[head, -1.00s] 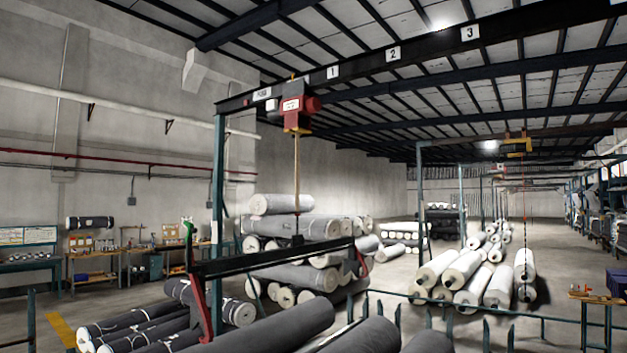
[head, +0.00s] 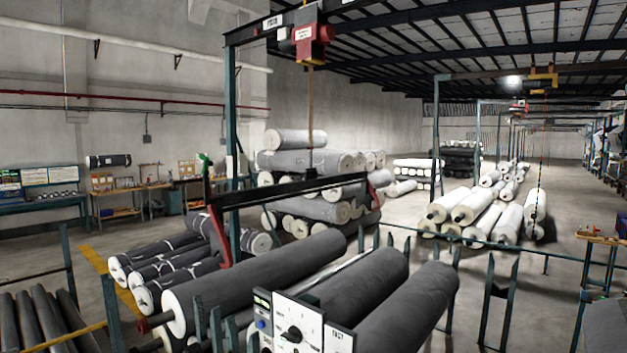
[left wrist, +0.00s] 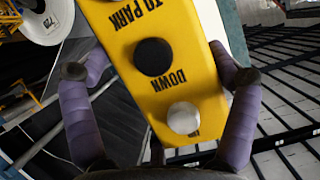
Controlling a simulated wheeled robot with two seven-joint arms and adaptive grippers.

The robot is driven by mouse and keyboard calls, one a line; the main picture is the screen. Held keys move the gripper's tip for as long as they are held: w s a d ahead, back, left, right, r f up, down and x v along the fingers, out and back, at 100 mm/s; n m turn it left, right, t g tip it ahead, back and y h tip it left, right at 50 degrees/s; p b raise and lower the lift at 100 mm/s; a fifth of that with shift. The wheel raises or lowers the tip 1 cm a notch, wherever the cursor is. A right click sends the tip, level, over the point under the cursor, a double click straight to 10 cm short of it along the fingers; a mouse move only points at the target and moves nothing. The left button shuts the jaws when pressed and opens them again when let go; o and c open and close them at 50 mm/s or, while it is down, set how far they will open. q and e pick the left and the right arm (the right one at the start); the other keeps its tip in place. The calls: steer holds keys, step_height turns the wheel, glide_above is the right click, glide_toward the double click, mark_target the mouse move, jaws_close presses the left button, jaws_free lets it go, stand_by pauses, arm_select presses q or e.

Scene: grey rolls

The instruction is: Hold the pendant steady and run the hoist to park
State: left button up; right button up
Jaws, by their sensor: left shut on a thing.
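In the left wrist view my left gripper (left wrist: 160,72) is shut on the yellow pendant (left wrist: 188,82), with a purple finger on either side. The pendant's face shows a black button, a silver button and the words "TO PARK" and "DOWN". Its upper end runs out of the picture. The red hoist (head: 310,40) hangs from the dark overhead beam, close to the sign that reads PARK (head: 272,22). A line runs down from it to a black spreader bar (head: 275,192) with red end arms, above the grey rolls. Neither gripper shows in the head view.
Large grey rolls (head: 260,275) lie in front, with a white panel with a black dial (head: 297,322) before them. Green posts (head: 232,130) and rails stand around them. White rolls (head: 465,205) lie on the right. Open floor (head: 400,208) shows between the stacks.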

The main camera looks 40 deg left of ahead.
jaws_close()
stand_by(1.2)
